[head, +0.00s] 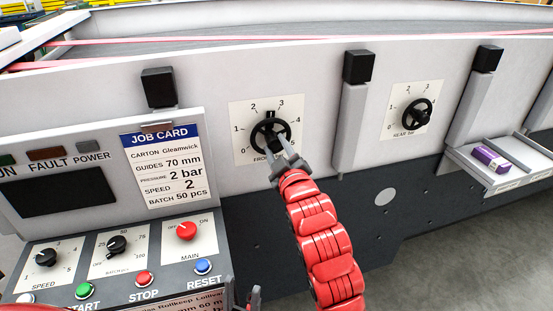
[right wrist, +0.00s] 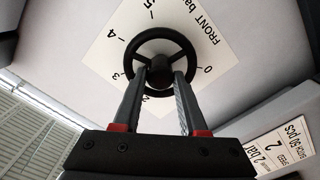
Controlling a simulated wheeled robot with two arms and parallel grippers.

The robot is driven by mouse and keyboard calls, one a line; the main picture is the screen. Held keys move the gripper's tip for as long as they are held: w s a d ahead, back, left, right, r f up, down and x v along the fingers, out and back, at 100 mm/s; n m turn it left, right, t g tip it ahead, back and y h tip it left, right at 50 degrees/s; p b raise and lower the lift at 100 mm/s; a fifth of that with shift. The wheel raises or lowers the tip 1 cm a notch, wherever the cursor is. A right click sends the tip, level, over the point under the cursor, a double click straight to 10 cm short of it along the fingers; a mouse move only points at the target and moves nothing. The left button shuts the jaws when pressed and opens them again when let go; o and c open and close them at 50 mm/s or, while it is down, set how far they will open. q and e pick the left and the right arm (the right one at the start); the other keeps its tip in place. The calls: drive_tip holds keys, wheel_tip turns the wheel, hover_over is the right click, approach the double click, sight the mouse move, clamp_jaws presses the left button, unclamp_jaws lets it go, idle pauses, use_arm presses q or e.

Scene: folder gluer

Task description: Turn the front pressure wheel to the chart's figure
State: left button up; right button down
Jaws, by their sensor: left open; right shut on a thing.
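The front pressure wheel (head: 270,134) is a black handwheel on a white dial plate marked 0 to 5; the right wrist view shows it too (right wrist: 161,42). A dark block sits at the top of its rim, roughly between 2 and 3; the exact setting is unclear. My right gripper (head: 284,150) is shut on the wheel, its fingers (right wrist: 159,76) reaching over the near rim towards the hub. The job card (head: 165,168) reads pressure 2 bar. My left gripper (head: 251,297) shows only in part at the bottom edge, away from the wheel, open.
The rear wheel (head: 416,113) has its own dial to the right. Black-capped posts (head: 352,110) stand beside the dials. The control panel (head: 110,255) with knobs and buttons is at lower left. A purple carton (head: 491,158) lies on a shelf at right.

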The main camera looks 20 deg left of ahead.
drive_tip(key=shift+f+m+b, duration=0.15)
drive_tip(key=shift+m+b, duration=1.25)
drive_tip(key=shift+m, duration=0.4)
drive_tip(key=shift+c, duration=2.2)
unclamp_jaws()
